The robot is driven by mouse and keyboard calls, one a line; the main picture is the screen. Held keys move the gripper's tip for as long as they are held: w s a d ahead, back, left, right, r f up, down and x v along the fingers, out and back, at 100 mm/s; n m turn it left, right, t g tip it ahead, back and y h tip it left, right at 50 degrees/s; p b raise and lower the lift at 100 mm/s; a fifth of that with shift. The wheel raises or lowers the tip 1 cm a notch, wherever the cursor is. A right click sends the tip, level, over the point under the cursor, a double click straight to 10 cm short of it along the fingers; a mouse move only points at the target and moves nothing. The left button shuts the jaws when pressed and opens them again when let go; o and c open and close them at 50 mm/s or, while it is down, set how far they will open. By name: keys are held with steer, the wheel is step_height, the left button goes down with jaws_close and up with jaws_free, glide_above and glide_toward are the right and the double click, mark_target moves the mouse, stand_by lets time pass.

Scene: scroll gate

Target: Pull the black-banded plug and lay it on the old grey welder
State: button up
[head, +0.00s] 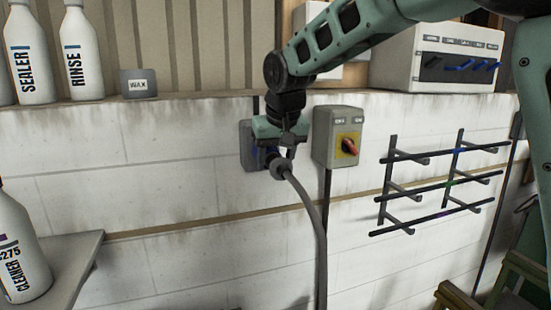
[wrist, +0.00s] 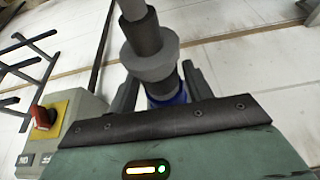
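The plug (head: 274,160) is grey with a dark section and sits at a wall socket (head: 247,146), with a grey cable (head: 318,231) hanging from it. In the wrist view the plug (wrist: 153,61) has a wide grey collar, and blue shows beyond it near the socket. My gripper (head: 279,142) is at the plug, one finger on each side of it. I cannot tell whether the fingers press on it. The plug's front end is hidden. I cannot make out a thing that is clearly the old grey welder.
A switch box (head: 338,136) with a red knob is close to the right of my gripper. A wall rack (head: 440,184) is further right. A pale box (head: 440,58) with blue switches, bottles (head: 82,52) and a WAX block (head: 138,83) stand on the ledge. A cleaner bottle (head: 17,250) stands lower left.

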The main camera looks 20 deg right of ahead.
mark_target(283, 165)
jaws_close()
steer(key=shift+s, duration=0.1)
stand_by(0.3)
steer(key=shift+s, duration=0.15)
steer(key=shift+s+b, duration=1.05)
steer(key=shift+s, duration=1.1)
